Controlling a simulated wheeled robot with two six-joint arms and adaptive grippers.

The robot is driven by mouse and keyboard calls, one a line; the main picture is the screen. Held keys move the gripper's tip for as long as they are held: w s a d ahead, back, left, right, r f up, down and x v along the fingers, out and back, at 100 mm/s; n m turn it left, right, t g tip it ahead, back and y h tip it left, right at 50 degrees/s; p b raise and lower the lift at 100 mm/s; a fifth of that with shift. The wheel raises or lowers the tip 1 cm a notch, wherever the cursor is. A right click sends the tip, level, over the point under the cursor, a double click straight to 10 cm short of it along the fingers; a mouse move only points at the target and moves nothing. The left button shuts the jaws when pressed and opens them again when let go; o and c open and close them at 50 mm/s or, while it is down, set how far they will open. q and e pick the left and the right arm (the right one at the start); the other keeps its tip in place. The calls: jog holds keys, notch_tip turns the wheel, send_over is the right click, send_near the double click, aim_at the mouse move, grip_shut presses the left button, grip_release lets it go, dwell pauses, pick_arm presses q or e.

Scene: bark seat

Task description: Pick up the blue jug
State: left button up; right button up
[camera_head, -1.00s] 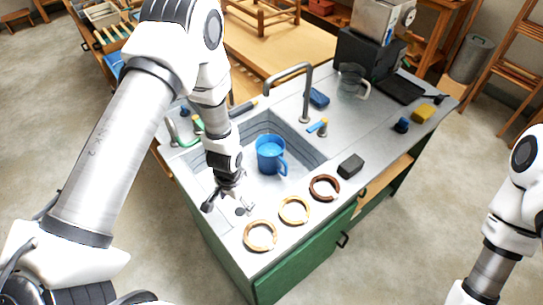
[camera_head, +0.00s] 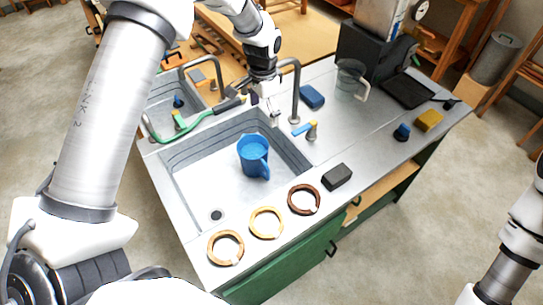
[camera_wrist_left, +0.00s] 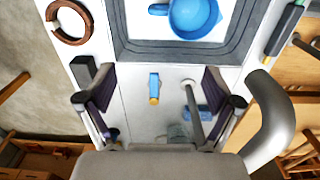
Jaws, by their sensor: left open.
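The blue jug (camera_head: 251,153) stands in the large sink basin (camera_head: 205,185), its handle toward the lower right. It also shows at the top edge of the left wrist view (camera_wrist_left: 193,16), partly cut off. My left gripper (camera_head: 265,106) is over the back rim of the sink, behind the jug and apart from it.
Several rings, including a dark brown one (camera_head: 303,199), and a black block (camera_head: 336,176) lie along the front counter.

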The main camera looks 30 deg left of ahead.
pick_arm(q)
jog(key=b, duration=0.6)
send_over(264, 163)
notch_tip(264, 163, down, 6)
jog(key=f+b, duration=1.2)
jog(key=f, duration=0.1)
jog(key=shift+w, duration=0.25)
jog(key=f, duration=0.2)
jog(key=f+p, duration=0.1)
jog(key=f, duration=0.4)
jog(key=shift+s+f+p, duration=0.15)
jog(key=shift+s+p, duration=0.1)
jog(key=shift+p, duration=0.1)
jog(key=shift+f, duration=0.2)
jog(key=shift+r, duration=0.15)
jog(key=c, duration=1.4)
